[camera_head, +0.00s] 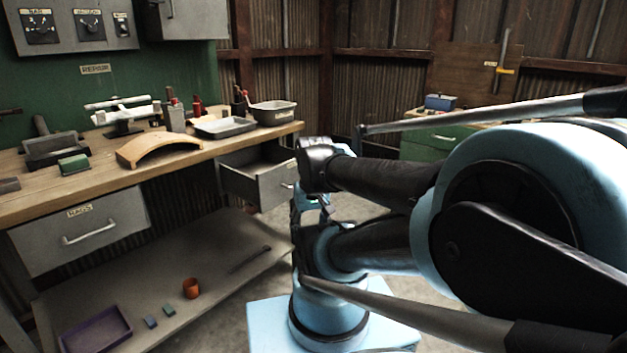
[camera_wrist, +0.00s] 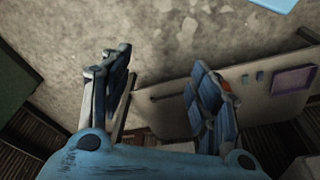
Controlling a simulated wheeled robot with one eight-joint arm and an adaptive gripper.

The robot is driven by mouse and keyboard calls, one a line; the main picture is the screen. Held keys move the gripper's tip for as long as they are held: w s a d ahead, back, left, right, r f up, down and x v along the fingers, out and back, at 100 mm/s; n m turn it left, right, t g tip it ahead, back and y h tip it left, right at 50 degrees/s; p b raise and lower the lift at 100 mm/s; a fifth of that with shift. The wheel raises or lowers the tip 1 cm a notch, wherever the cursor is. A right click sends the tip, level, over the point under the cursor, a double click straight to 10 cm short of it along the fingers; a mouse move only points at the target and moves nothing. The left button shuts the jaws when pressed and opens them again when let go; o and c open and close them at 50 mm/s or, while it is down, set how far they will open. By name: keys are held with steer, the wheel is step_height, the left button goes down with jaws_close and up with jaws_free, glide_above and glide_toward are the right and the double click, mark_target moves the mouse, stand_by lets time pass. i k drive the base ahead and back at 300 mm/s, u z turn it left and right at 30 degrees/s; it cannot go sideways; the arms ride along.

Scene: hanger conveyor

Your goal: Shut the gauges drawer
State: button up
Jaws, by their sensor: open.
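The open grey drawer (camera_head: 270,187) hangs pulled out under the right end of the workbench in the head view. Its inside shows, and a handle is at the right of its front; no label on it can be read. I take it for the gauges drawer. In the head view my gripper is mostly hidden by my arm, just right of the drawer front. In the wrist view my gripper (camera_wrist: 162,74) is open, with its two fingers wide apart and nothing seen between them. Whether it touches the drawer cannot be told.
A drawer labelled RAGS (camera_head: 80,234) is shut at the left. The workbench (camera_head: 215,147) carries trays and tools. The lower shelf (camera_head: 215,290) holds a purple tray (camera_head: 95,328), an orange cup (camera_head: 191,288) and small blocks. A green cabinet (camera_head: 428,148) stands at the back right.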

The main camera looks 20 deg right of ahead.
mark_target(264, 174)
steer(key=z, duration=0.65)
steer(key=k, duration=1.35)
steer(key=u, duration=1.05)
steer(key=i, duration=0.95)
